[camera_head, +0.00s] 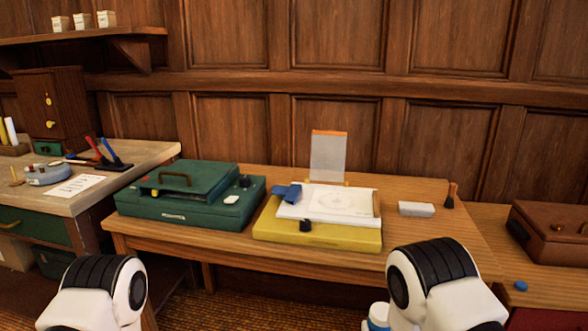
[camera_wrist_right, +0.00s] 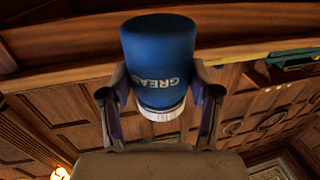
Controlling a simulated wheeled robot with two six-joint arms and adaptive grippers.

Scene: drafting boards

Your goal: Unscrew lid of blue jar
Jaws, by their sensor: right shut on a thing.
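The blue jar (camera_wrist_right: 158,55), marked with white letters starting "GREA", fills the middle of the right wrist view. A white ribbed band (camera_wrist_right: 162,113), which looks like its lid, is at the end nearest my palm. My right gripper (camera_wrist_right: 160,93) is shut on the jar, with one finger on each side. The rest of the lettering is hidden by the curve of the jar.
A wooden table (camera_head: 445,226) holds a green case (camera_head: 180,219), a yellow board (camera_head: 330,237) with paper and a white block (camera_head: 416,209). A small blue round thing (camera_head: 521,286) and a brown case (camera_head: 553,232) are on the right-hand surface. The table's front right is clear.

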